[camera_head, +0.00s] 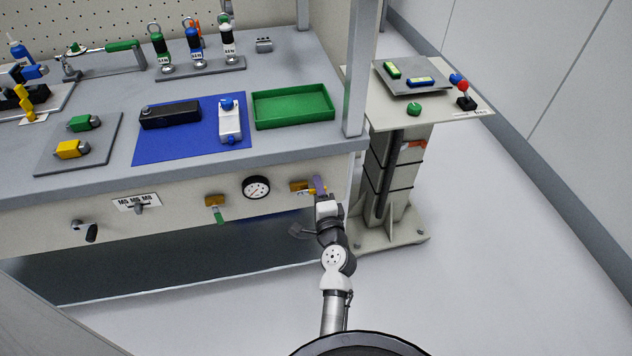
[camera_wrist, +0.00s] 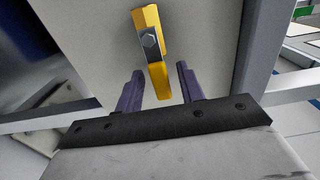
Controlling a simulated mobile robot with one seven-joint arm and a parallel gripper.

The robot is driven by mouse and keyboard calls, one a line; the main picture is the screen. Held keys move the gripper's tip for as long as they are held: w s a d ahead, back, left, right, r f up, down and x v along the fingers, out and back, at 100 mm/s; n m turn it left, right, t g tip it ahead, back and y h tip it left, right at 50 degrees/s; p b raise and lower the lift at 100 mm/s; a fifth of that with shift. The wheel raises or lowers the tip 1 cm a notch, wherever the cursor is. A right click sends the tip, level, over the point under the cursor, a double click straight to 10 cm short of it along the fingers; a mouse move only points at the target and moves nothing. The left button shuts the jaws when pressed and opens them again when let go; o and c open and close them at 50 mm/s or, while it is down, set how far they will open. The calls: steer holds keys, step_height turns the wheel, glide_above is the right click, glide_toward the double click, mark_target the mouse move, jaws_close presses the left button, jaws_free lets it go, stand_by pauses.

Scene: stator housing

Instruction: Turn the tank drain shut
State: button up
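A brass valve with a yellow lever (camera_head: 299,187) sits at the right end of the bench's front panel. A second valve with a green handle (camera_head: 217,208) sits further left on the panel. I read no label naming either as the tank drain. My gripper (camera_head: 319,183) is at the yellow-lever valve. In the wrist view my purple fingers (camera_wrist: 159,73) are open, one on each side of the lever, with a gap to each. In the head view my fingers partly hide the lever.
A round gauge (camera_head: 256,187) sits between the valves. A selector knob (camera_head: 140,208) and a black crank (camera_head: 90,232) are further left. A bench post (camera_head: 357,70) rises just above right. A grey pedestal (camera_head: 393,185) stands to the right. The floor in front is clear.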

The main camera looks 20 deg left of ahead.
steer(key=shift+w+a, duration=0.1)
steer(key=shift+c, duration=0.2)
jaws_close()
